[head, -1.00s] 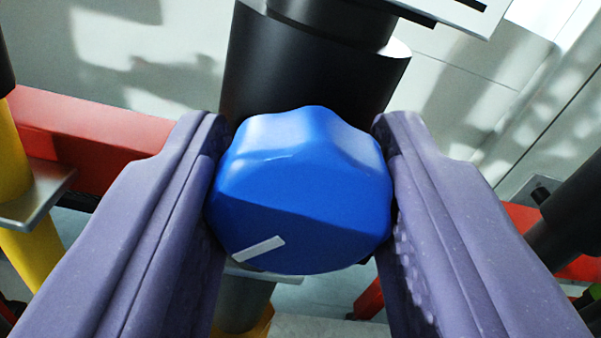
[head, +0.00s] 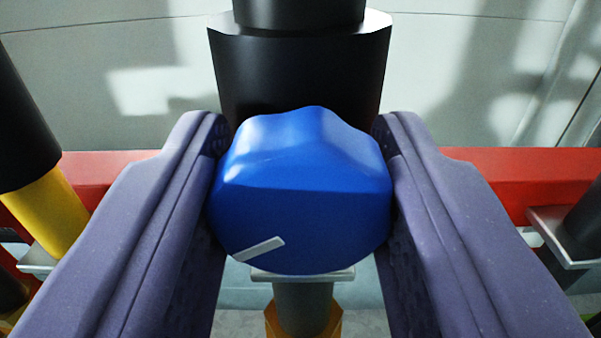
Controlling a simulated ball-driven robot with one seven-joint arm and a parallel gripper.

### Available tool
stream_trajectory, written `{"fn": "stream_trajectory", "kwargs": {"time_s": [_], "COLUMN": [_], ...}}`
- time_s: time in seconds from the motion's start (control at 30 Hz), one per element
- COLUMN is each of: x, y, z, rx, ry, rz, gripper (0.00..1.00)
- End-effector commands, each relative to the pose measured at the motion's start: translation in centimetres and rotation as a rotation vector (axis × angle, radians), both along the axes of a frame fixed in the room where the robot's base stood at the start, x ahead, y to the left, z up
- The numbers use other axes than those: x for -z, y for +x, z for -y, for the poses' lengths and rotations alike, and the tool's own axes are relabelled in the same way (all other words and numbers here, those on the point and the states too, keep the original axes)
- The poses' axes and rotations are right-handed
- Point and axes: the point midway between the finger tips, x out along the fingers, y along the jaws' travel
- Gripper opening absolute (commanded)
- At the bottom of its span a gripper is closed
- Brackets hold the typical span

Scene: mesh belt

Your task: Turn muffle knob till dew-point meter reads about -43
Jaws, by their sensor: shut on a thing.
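The blue lobed knob (head: 305,190) is in the middle of the head view, with a pale pointer mark on its lower left face. My gripper (head: 303,190) is shut on it, with one purple finger against each side. A black cylindrical body (head: 300,75) stands behind and above the knob. A grey stem (head: 303,305) shows below it. The dew-point meter is not in view, so no reading can be seen.
A red rail (head: 520,180) runs level behind the knob. A black and yellow post (head: 50,210) stands at left. A dark cylinder on a grey bracket (head: 560,240) is at right. A pale wall (head: 120,60) lies behind.

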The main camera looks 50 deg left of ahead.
Motion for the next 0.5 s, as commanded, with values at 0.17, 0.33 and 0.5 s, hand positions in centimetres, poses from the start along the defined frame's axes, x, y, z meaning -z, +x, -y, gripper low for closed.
{"fn": "stream_trajectory", "kwargs": {"time_s": [0.17,0.33,0.5], "x": [0.14,0.08,0.02], "y": [-0.03,-0.02,-0.21], "z": [0.03,0.02,0.33], "rx": [0.0,0.0,0.001], "ry": [-0.002,-0.002,-0.002], "rz": [-0.003,-0.001,-0.001], "gripper": [0.68,0.69,0.69]}}
